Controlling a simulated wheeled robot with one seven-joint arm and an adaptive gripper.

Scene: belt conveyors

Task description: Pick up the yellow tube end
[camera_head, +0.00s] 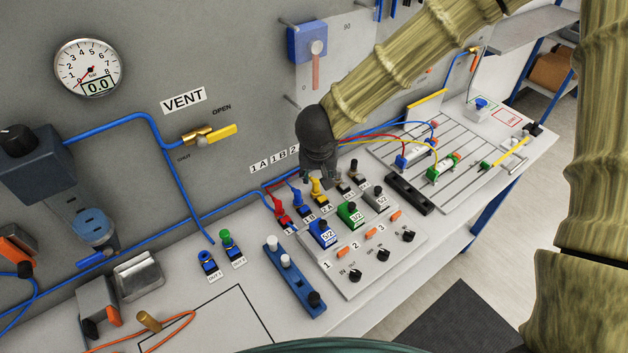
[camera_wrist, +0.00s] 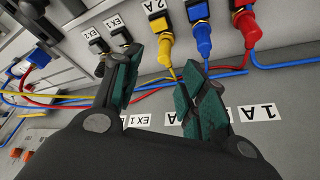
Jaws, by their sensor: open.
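The yellow tube end (camera_wrist: 165,48) stands in the row of ports, in line with the gap between my fingertips in the wrist view. In the head view the yellow tube end (camera_head: 318,190) shows just below my gripper (camera_head: 318,176), beside the blue tube end (camera_head: 296,197). My gripper is open with nothing between its green-padded fingers; it also shows in the wrist view (camera_wrist: 160,70). The fingers appear short of the yellow tube end; whether they touch it cannot be told. In the head view my gripper hides part of the area behind it.
A red tube end (camera_head: 280,208) stands left of the blue one. Grey fittings (camera_wrist: 121,37) stand on the yellow end's other side. Blue and red tubes (camera_wrist: 225,72) run close behind my fingers. The labelled grey wall (camera_head: 225,140) rises behind the panel.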

